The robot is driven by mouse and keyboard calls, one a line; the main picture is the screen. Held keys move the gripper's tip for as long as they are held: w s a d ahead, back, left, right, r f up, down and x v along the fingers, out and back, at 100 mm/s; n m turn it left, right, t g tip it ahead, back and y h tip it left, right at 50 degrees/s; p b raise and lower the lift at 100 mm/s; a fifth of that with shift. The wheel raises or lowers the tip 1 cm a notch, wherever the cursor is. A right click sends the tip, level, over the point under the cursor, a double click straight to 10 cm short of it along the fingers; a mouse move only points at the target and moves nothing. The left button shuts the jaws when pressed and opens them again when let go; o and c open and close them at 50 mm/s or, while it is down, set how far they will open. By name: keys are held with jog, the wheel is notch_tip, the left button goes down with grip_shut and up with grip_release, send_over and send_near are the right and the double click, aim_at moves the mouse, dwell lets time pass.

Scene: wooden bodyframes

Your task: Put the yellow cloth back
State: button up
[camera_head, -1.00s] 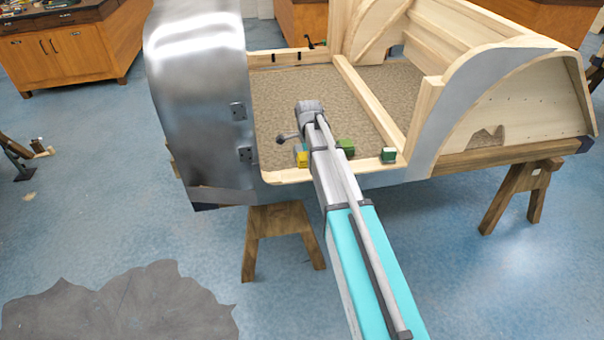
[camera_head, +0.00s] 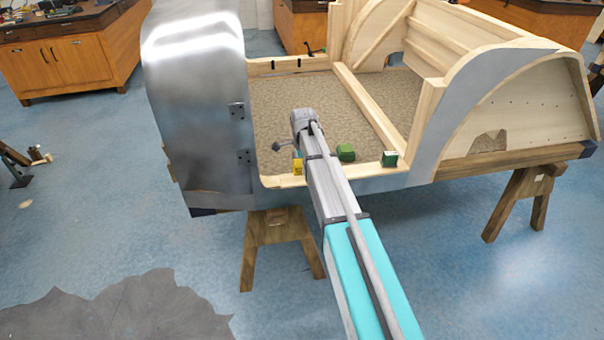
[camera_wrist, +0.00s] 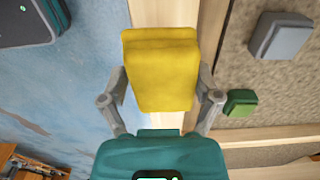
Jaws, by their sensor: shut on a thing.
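The yellow cloth (camera_wrist: 160,70) is a thick folded pad between the two grey fingers of my gripper (camera_wrist: 161,97) in the wrist view. The gripper is shut on it, one finger at each side. The cloth appears over the pale wooden front rim of the bodyframe, with blue floor to its left. In the head view a small part of the yellow cloth (camera_head: 297,167) shows just left of my arm, at the front rim (camera_head: 285,182). My arm hides most of the gripper there. I cannot tell whether the cloth touches the rim.
A green block (camera_wrist: 241,102) and a grey block (camera_wrist: 280,36) lie right of the gripper in the wrist view. A curved metal panel (camera_head: 195,110) rises at the left. The textured bodyframe floor (camera_head: 285,95) is largely clear.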

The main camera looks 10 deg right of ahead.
aim_at(302, 177)
jog(key=shift+w+a+f+b, duration=0.1)
jog(key=shift+w+f+b, duration=0.25)
jog(key=shift+f+b, duration=1.4)
jog(key=shift+f, duration=0.15)
jog(key=shift+f, duration=0.15)
jog(key=o, duration=0.8)
notch_tip(302, 177, up, 12)
jog(key=p, duration=1.2)
jog(key=shift+r, duration=0.2)
jog(key=shift+s, duration=0.15)
